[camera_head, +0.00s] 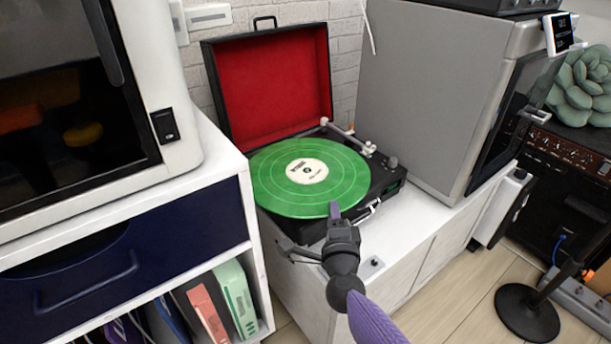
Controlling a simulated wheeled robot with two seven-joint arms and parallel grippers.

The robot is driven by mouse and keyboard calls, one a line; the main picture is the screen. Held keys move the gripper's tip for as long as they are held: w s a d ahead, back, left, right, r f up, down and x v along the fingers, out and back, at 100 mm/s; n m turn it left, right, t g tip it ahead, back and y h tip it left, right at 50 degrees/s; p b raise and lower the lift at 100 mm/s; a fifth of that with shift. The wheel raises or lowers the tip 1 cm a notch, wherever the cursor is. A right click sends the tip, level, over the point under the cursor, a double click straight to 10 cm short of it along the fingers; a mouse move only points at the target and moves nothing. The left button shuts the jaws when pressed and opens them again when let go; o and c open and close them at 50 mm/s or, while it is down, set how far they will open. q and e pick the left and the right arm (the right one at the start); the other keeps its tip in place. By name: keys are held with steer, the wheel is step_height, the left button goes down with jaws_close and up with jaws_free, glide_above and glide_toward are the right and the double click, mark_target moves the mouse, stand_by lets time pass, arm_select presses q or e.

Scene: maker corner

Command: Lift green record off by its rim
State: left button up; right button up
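The green record (334,176), with a cream label, lies flat on the turntable of an open black record player (385,183). The player's red-lined lid (272,80) stands up behind it. The tonearm (345,136) is at the record's back right, off to its side. My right gripper (335,210) reaches in from the lower right, its tip overlapping the record's near rim in the picture. Contact with the rim and the gap between the fingers cannot be made out. My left gripper is not in view.
The player stands on a white cabinet (415,222), with a large grey box-shaped machine (435,90) close on its right. A white machine (165,60) stands on a shelf unit at left. Some bare cabinet top lies right of the player.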

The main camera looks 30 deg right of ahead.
steer(key=shift+w+d+f, duration=0.3)
steer(key=shift+w+d, duration=0.15)
steer(key=shift+w, duration=0.25)
steer(key=shift+w+d+r, duration=0.15)
steer(key=shift+w+r, duration=0.1)
steer(key=shift+w, duration=0.05)
jaws_close()
stand_by(0.4)
